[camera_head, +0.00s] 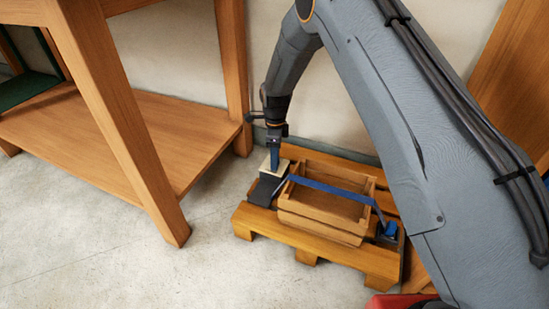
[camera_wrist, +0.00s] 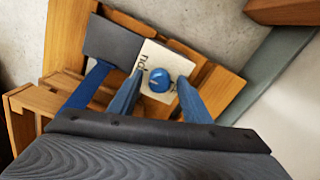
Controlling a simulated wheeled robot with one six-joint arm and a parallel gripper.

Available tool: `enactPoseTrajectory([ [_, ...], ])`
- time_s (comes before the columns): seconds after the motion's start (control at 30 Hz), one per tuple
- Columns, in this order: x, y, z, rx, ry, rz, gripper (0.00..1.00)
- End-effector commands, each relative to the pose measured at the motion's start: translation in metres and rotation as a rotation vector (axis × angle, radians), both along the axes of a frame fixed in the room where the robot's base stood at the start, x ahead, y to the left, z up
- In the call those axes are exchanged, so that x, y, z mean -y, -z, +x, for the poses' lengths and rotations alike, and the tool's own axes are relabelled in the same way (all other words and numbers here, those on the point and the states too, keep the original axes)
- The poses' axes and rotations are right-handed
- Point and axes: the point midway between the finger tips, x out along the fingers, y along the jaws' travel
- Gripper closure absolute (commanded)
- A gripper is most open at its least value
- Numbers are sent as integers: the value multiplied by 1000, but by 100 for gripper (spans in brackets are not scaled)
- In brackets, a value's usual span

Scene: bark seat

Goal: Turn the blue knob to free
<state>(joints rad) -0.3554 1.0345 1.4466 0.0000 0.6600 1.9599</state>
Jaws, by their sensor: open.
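The blue knob (camera_wrist: 159,80) is round and sits on a pale plate (camera_wrist: 172,62) with dark lettering, only partly readable. In the wrist view my gripper (camera_wrist: 160,90) has its two blue fingers apart, one on each side of the knob. I cannot tell whether they touch it. In the head view my gripper (camera_head: 274,158) points down over the pale plate (camera_head: 281,168), and the knob is hidden there. A dark grey block (camera_head: 265,189) lies beside the plate, with a blue strap (camera_head: 330,188) running from it.
A wooden crate (camera_head: 322,222) stands on a wooden pallet (camera_head: 275,238), with the strap across it. A blue fitting (camera_head: 391,230) is at the strap's right end. A wooden table (camera_head: 120,120) stands close on the left. The floor in front is clear.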

Motion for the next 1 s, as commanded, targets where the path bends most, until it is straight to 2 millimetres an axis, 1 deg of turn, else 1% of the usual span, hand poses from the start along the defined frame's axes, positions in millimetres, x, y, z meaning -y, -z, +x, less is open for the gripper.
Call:
enactPoseTrajectory([
  [0.03, 0, 0, 0, 0, 0, 0, 59],
  [0.17, 0, 0, 0, 0, 0, 0, 81],
  [0.2, 0, 0, 0, 0, 0, 0, 88],
  [0.27, 0, 0, 0, 0, 0, 0, 97],
  [0.3, -3, 0, 0, 0, -1, 0, 97],
  [0.47, -1, -1, 0, 1, -10, 0, 97],
  [0.67, 0, -2, 0, 1, -72, 1, 97],
  [0.87, 0, -3, 0, 2, -208, 1, 97],
  [1.0, 0, -3, 0, 2, -334, 1, 97],
])
